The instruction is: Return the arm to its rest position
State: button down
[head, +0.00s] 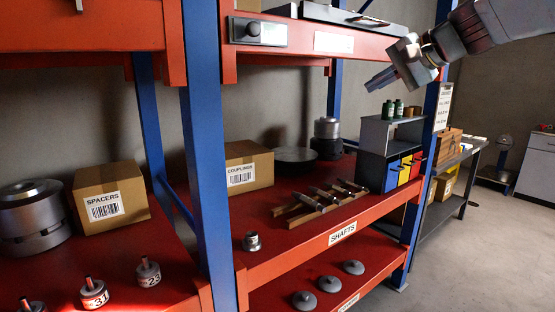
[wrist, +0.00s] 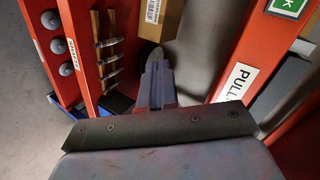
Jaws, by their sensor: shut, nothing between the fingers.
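My arm (head: 483,25) reaches in from the upper right in the head view. My gripper (head: 378,82) is in front of the rack, below the upper red beam and above the shafts shelf. Its fingers are together and empty, pointing left and slightly down. In the wrist view my gripper (wrist: 155,80) shows the closed fingers in the middle, with a dark round disc just beyond them. It appears apart from the shelf and its contents.
The red rack shelf (head: 290,240) holds a couplings box (head: 249,167), several shafts on a wooden rack (head: 320,205) and a dark disc (head: 294,155). A blue post (head: 207,150) stands left. A grey organiser (head: 373,170) stands right. Floor (head: 480,250) at the right is clear.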

jog(key=s+d+f+n+g+h, duration=0.1)
jog(key=s+f+n+g+h, duration=0.2)
jog(key=s+f, duration=1.6)
notch_tip(320, 180, down, 3)
jog(key=n+h, duration=0.3)
jog(key=h, duration=0.1)
jog(key=shift+d+f+n+g, duration=0.2)
jog(key=shift+d+n+g, duration=0.2)
jog(key=c, duration=1.8)
grip_release()
jog(key=shift+c, duration=0.2)
